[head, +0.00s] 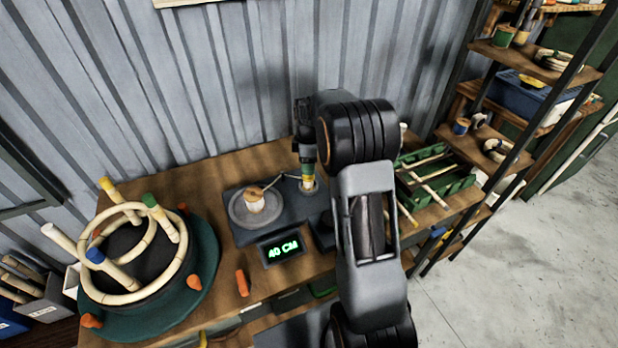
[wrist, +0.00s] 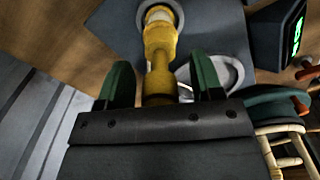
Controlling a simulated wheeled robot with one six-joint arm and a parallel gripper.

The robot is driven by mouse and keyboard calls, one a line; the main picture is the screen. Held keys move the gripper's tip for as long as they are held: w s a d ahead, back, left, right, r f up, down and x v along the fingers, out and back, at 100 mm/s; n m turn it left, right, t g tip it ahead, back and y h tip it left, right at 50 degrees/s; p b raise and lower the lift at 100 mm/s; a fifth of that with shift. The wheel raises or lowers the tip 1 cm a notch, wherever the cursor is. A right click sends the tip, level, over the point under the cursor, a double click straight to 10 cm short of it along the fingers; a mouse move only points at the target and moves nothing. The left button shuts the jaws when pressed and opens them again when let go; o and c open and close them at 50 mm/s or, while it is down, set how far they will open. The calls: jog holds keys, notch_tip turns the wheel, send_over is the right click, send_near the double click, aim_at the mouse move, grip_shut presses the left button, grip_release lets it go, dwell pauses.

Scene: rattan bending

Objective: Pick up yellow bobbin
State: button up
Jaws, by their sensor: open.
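The yellow bobbin (wrist: 159,45) stands at a round pale seat on the dark machine plate (wrist: 222,30) in the wrist view. My gripper (wrist: 162,80) is open, with one green finger on each side of the bobbin's near part. Gaps show between the fingers and the bobbin, so I see no firm contact. In the head view my gripper (head: 307,160) points down over the seat, and a little of the yellow bobbin (head: 308,171) shows below it. The bobbin's near end is hidden by the gripper body in the wrist view.
Left of the seat is a metal dish (head: 242,212) with a pale, brown-topped piece. A display (head: 281,250) reads 40 CM. A rattan ring jig (head: 135,255) with upright pegs stands at left. A green crate (head: 440,178) with sticks is at right, beside shelves (head: 520,90).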

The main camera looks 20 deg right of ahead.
jog(key=shift+f, duration=0.2)
jog(key=shift+c, duration=0.3)
grip_shut()
